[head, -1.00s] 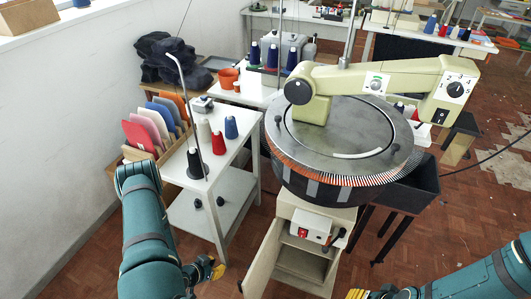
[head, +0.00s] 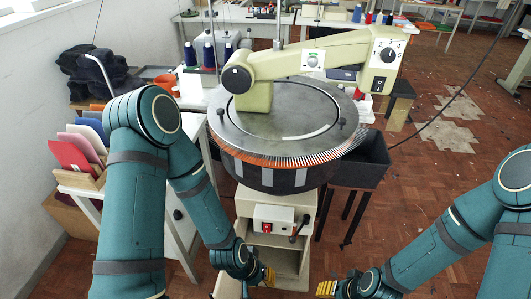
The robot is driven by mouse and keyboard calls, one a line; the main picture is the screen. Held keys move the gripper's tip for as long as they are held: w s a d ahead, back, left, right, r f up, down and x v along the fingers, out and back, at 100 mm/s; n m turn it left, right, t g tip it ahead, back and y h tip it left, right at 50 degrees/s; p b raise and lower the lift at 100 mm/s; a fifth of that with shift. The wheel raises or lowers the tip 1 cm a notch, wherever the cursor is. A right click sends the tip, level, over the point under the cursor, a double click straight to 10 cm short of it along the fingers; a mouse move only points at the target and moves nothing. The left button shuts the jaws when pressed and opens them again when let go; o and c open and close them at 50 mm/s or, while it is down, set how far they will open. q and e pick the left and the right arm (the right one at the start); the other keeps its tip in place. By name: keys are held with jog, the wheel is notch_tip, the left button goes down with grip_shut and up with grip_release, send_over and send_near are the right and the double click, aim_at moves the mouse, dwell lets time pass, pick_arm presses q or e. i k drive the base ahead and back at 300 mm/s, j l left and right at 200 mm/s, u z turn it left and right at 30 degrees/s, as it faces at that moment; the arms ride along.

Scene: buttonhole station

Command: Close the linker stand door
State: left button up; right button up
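The cream linker stand (head: 305,208) stands under the round dial machine (head: 280,130), and its open front shows a shelf inside. The stand door (head: 227,287) is swung open to the left; only part of it shows at the bottom edge, behind my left gripper. My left gripper (head: 268,276) is in front of the stand opening, near the door, with yellow fingertips pointing right. Whether it touches the door cannot be told. My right gripper (head: 326,288) is low, right of the opening and apart from the stand, fingertips pointing left. The finger gaps are too small to read.
A white side table (head: 184,225) is left of the stand, largely hidden by my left arm. A black bin (head: 362,160) on legs stands right of the stand. Coloured boards (head: 75,152) sit in a wooden rack at left. The floor (head: 420,160) at right is open.

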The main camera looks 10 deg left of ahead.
aim_at(227, 287)
jog(key=k+j+z, duration=0.15)
jog(key=j, duration=0.25)
jog(key=j+z, duration=0.1)
jog(key=j, duration=0.35)
jog(key=k+j+z, duration=0.15)
jog(key=j, duration=0.25)
jog(key=k+j+z, duration=0.15)
jog(key=j, duration=0.25)
jog(key=k+j+z, duration=0.1)
jog(key=j, duration=0.25)
jog(key=k+j+z, duration=0.15)
jog(key=l+u, duration=0.1)
jog(key=u, duration=0.25)
jog(key=l+u, duration=0.15)
jog(key=u, duration=0.2)
jog(key=i+l+u, duration=0.1)
jog(key=u, duration=0.25)
jog(key=l+u, duration=0.2)
jog(key=l, duration=0.3)
jog(key=k+l+u, duration=0.15)
jog(key=l, duration=0.95)
jog(key=k+l, duration=0.15)
jog(key=l, duration=0.4)
jog(key=l+u, duration=0.1)
jog(key=l, duration=0.5)
